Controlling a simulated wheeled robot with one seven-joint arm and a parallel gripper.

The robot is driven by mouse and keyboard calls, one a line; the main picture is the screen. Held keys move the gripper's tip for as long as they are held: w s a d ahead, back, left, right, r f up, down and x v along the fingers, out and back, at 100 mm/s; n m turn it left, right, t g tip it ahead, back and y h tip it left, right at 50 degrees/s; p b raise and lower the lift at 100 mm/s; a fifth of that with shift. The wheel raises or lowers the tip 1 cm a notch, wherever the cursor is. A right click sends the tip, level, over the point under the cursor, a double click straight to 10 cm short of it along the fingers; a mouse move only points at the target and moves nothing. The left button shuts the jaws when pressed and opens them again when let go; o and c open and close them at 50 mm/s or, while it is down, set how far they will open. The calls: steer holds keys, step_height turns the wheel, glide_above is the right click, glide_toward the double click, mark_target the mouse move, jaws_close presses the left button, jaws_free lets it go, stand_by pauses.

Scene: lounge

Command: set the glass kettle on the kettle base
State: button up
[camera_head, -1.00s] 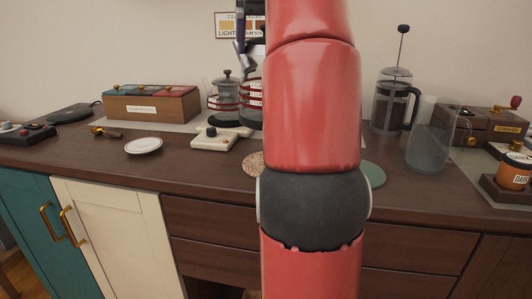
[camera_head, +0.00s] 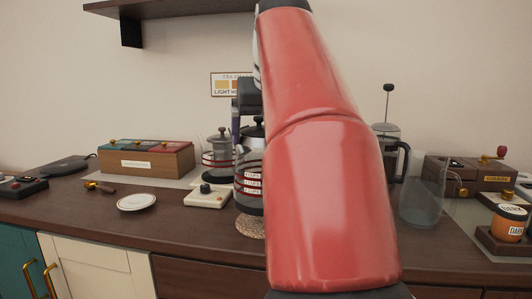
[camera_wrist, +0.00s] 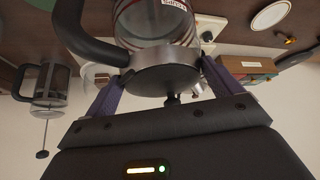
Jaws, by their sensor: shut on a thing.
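The glass kettle (camera_head: 249,183) has red bands, cup markings, a dark lid and a black handle. My gripper (camera_head: 246,122) comes down from above and is shut on its top. In the wrist view the two purple fingers of my gripper (camera_wrist: 163,78) press on either side of the metal collar of the glass kettle (camera_wrist: 155,65). The kettle looks upright, just above or on the near cork mat; I cannot tell if it touches. My red arm hides its right side. A flat black pad with a cord, which looks like the kettle base (camera_head: 62,168), lies empty at the counter's far left.
A cork mat (camera_head: 250,228) lies below the kettle. A white scale (camera_head: 207,196), a white saucer (camera_head: 136,202), a tea box (camera_head: 146,158) and another banded glass pot (camera_head: 218,158) stand to the left. A French press (camera_head: 387,150) and glass jug (camera_head: 423,203) stand right.

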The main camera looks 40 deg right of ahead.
steer(key=shift+f, duration=2)
steer(key=o, duration=1.8)
steer(key=shift+f, duration=0.1)
steer(key=shift+c, duration=0.2)
